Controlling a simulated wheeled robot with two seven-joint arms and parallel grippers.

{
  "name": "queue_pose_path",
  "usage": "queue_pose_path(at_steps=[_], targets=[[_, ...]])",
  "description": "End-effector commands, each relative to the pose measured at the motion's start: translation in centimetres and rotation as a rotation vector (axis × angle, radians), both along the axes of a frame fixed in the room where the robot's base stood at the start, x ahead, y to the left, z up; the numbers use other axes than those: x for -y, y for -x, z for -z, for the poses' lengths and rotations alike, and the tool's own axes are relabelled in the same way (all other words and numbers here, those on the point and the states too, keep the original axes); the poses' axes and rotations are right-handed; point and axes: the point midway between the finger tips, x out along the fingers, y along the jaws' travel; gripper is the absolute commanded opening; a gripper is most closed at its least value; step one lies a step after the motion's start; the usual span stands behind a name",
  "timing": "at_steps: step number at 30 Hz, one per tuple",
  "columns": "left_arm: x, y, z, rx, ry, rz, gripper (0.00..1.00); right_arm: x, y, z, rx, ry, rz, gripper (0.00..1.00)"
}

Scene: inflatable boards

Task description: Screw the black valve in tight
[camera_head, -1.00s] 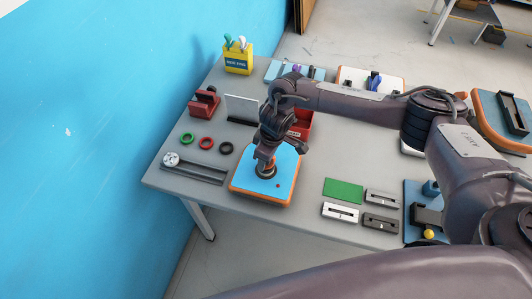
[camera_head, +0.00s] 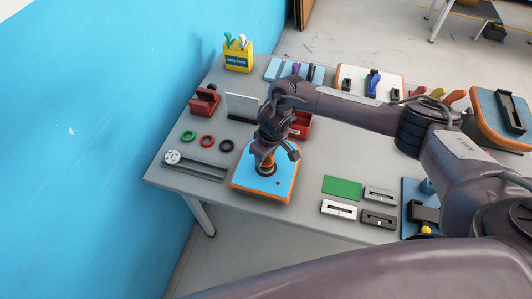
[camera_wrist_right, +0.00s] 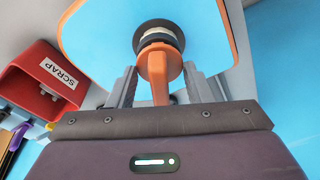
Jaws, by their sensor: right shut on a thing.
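The black valve (camera_wrist_right: 158,30) sits in the blue board with an orange edge (camera_head: 282,180). In the right wrist view it shows as a black ring around a pale middle, with an orange tool (camera_wrist_right: 158,62) against its near side. My right gripper (camera_head: 265,163) is above the board, pointing down at the valve. In the wrist view its fingers (camera_wrist_right: 158,90) stand on either side of the orange tool's handle, shut on it. How deep the valve sits cannot be told. My left gripper is not in view.
Green, red and black rings (camera_head: 207,141) and a dial gauge tray (camera_head: 200,171) lie left of the board. A red scrap bin (camera_head: 301,125) stands behind it. A green plate (camera_head: 341,188) and several slotted blocks (camera_head: 379,219) lie right. The table's front edge is close.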

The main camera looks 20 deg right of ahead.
Motion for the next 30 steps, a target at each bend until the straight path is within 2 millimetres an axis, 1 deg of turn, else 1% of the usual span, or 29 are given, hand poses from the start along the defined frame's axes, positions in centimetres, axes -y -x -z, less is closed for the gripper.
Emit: queue_pose_path(at_steps=[7,12,15,24,26,30], targets=[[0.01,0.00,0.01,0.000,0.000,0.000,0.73,-0.05,0.05,0.03,-0.001,0.000,0.019,0.19],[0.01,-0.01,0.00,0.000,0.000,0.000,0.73,-0.13,0.13,0.11,-0.003,0.000,0.212,0.19],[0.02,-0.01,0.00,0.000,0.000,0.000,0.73,-0.05,0.06,0.04,-0.002,0.000,0.286,0.19],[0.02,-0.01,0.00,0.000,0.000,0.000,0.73,-0.04,0.02,0.02,-0.001,0.000,0.308,0.19],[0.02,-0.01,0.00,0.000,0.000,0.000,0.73,-0.08,0.06,0.08,-0.003,0.000,0.354,0.19],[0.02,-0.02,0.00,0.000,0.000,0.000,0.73,-0.14,0.08,0.09,-0.003,-0.001,0.522,0.19]])
